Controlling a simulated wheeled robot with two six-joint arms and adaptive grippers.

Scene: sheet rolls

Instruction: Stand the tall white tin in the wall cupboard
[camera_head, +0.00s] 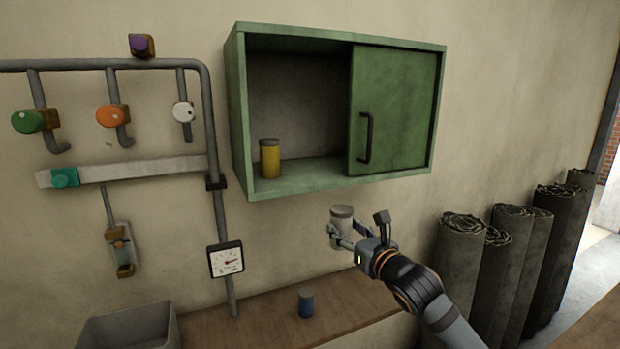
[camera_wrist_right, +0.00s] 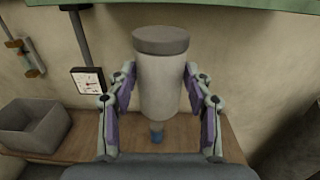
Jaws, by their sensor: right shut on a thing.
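The tall white tin (camera_head: 342,222) has a grey lid and is upright in my right gripper (camera_head: 350,233), below the wall cupboard. In the right wrist view the tin (camera_wrist_right: 159,85) stands between both fingers of the right gripper (camera_wrist_right: 160,95), which is shut on it above the bench. The green wall cupboard (camera_head: 300,188) has its left part open, and its sliding door (camera_head: 395,110) with a dark handle covers the right part. A yellow tin (camera_head: 269,160) stands inside at the left. My left gripper is not in view.
A small blue tin (camera_head: 306,303) stands on the wooden bench (camera_head: 255,325), beside a grey bin (camera_head: 130,328). Pipes with valves and a gauge (camera_head: 226,260) are on the wall at left. Several dark sheet rolls (camera_head: 460,255) stand at right. The cupboard floor right of the yellow tin is clear.

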